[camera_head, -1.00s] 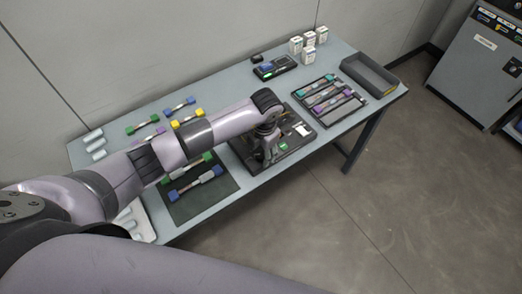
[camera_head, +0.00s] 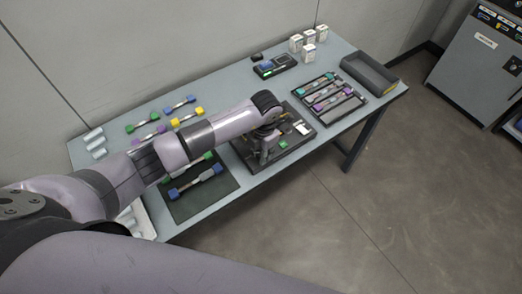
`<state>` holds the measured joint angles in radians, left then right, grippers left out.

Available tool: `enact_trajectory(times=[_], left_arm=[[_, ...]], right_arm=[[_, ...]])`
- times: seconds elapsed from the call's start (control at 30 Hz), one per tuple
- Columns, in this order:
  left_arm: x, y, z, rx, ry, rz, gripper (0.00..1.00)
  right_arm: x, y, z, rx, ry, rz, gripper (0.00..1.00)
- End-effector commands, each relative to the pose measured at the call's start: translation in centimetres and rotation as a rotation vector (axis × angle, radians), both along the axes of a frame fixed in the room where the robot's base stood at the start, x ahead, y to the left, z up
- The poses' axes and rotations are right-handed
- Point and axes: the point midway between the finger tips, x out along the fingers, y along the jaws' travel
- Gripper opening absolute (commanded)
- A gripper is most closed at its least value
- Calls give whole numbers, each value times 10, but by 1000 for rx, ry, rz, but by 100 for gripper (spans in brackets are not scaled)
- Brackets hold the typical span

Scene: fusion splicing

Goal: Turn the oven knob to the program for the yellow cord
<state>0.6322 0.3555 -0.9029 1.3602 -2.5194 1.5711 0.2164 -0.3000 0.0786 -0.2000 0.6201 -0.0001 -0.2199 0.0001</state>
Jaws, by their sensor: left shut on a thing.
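The oven is the grey cabinet (camera_head: 475,65) at the right edge, with a row of coloured program labels (camera_head: 497,20) along its top. Its dark knob (camera_head: 514,66) is on the front, partly cut off by the frame; its setting is too small to read. The yellow cord (camera_head: 187,117), with yellow ends, lies on the table behind my left arm. My left gripper (camera_head: 265,153) points down over the black splicing unit (camera_head: 292,153), far from the knob. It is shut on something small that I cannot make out. My right gripper is not in view.
The table (camera_head: 222,93) also bears blue, green and purple cords, a dark mat (camera_head: 190,208), a cord rack (camera_head: 327,98), an empty grey bin (camera_head: 369,75), a small black device (camera_head: 275,66) and small white boxes (camera_head: 309,43). Open floor (camera_head: 400,160) lies between table and oven.

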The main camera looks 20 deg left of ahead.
Motion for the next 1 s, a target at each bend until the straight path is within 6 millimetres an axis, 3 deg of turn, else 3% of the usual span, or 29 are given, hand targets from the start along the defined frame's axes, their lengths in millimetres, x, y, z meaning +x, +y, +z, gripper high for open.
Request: enact_trajectory(times=[0.13,0.57,1.0], left_arm=[[0,0,0,0,0,0,0],[1,1,-2,1,-2,-88,0],[1,1,-4,2,-4,-462,0]], right_arm=[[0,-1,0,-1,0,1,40],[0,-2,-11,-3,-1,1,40],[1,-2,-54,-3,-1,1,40]])
